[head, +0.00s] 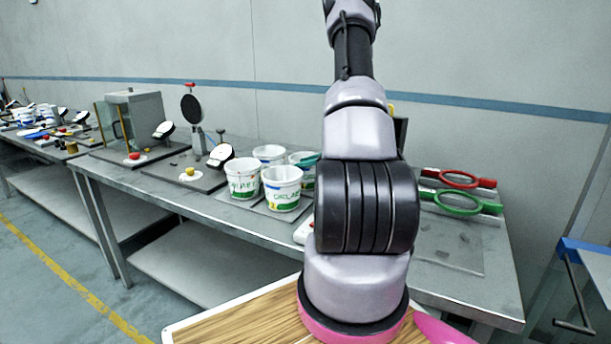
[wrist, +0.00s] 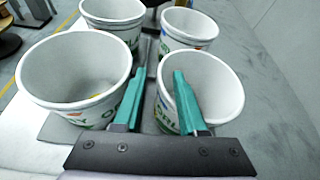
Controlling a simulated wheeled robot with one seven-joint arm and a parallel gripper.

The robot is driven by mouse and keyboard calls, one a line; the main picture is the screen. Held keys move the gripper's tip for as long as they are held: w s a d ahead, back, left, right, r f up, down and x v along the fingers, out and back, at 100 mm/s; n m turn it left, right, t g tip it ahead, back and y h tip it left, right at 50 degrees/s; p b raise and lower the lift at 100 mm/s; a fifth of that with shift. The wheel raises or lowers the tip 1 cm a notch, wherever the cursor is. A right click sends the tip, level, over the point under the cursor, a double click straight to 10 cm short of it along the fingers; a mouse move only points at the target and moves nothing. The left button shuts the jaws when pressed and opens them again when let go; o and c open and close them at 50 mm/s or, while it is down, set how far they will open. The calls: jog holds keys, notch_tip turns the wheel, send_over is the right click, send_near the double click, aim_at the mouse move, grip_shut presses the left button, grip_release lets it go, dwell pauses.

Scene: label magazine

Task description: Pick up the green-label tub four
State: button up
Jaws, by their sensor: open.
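Several white tubs with green-printed labels stand together on the bench. In the head view they are a front left tub (head: 243,180), a front right tub (head: 283,190), a back left tub (head: 268,153) and a back right tub (head: 297,157). I cannot read which is tub four. In the wrist view, my gripper (wrist: 158,74) is open, its teal fingers pointing at the group. The right finger overlaps the mouth of the near right tub (wrist: 225,85); the left finger is in the gap beside the near left tub (wrist: 50,70). Two far tubs (wrist: 112,12) (wrist: 188,25) stand beyond.
The tubs stand close together. Red (head: 458,179) and green (head: 457,202) ring-handled tools lie at the bench's right. A black round-headed stand (head: 191,108) and a grey cabinet (head: 133,112) stand left. My arm hides the bench's middle.

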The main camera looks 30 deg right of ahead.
jog(key=shift+w+a+f, duration=0.3)
jog(key=shift+w, duration=0.25)
grip_shut()
dwell(1.0)
